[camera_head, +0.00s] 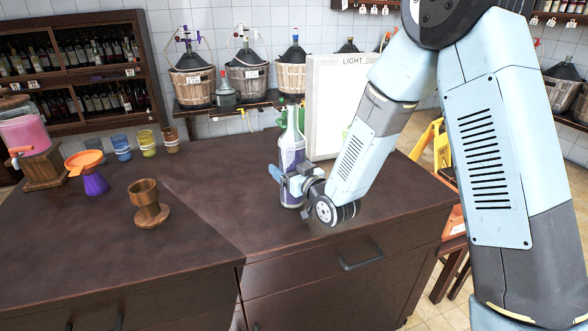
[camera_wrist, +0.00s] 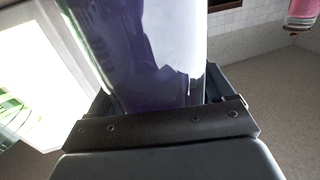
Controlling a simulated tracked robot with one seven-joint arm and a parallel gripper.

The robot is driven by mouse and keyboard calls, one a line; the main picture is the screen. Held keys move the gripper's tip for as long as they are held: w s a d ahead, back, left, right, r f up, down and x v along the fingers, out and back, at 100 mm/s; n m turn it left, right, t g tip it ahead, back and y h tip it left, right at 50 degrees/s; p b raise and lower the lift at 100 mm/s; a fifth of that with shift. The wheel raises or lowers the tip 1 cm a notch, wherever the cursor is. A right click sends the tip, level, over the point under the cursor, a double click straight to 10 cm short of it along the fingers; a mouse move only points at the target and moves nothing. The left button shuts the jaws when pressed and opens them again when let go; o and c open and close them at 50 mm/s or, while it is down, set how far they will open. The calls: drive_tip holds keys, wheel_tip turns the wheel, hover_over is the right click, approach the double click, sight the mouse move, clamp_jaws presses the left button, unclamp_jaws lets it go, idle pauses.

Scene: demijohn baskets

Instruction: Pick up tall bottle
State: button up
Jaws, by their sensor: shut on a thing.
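The tall bottle (camera_head: 291,152) has a clear neck with purple and pale parts below, and stands upright at the counter's back right part in the head view. My gripper (camera_head: 292,184) is around its lower part and shut on it. In the wrist view, the purple bottle body (camera_wrist: 150,60) fills the middle, between the fingers of my gripper (camera_wrist: 160,105). The bottle's base is partly hidden by the gripper, and I cannot tell whether it touches the counter.
A white panel marked LIGHT (camera_head: 334,110) stands close behind the bottle. A wooden goblet (camera_head: 149,205), an orange and purple funnel-like piece (camera_head: 94,180) and several coloured cups (camera_head: 121,147) stand to the left. The dark counter (camera_head: 215,185) is clear between the goblet and bottle.

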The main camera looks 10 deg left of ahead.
sight(305, 144)
drive_tip(key=shift+d, duration=0.1)
clamp_jaws()
drive_tip(key=shift+w, duration=0.1)
drive_tip(key=shift+r, duration=0.2)
drive_tip(key=shift+s+d+r, duration=0.3)
drive_tip(key=shift+d+r, duration=0.4)
drive_tip(key=shift+r, duration=0.7)
drive_tip(key=shift+s+d+r, duration=0.25)
drive_tip(key=shift+d+r, duration=0.5)
drive_tip(key=shift+r, duration=0.7)
drive_tip(key=shift+s+d+r, duration=0.3)
drive_tip(key=shift+d+r, duration=0.4)
drive_tip(key=shift+r, duration=0.7)
drive_tip(key=s+d+r, duration=0.3)
drive_tip(key=d+r, duration=0.1)
drive_tip(key=d, duration=0.4)
drive_tip(key=shift+d, duration=0.2)
drive_tip(key=shift+s+d+r, duration=0.1)
drive_tip(key=shift+s, duration=0.05)
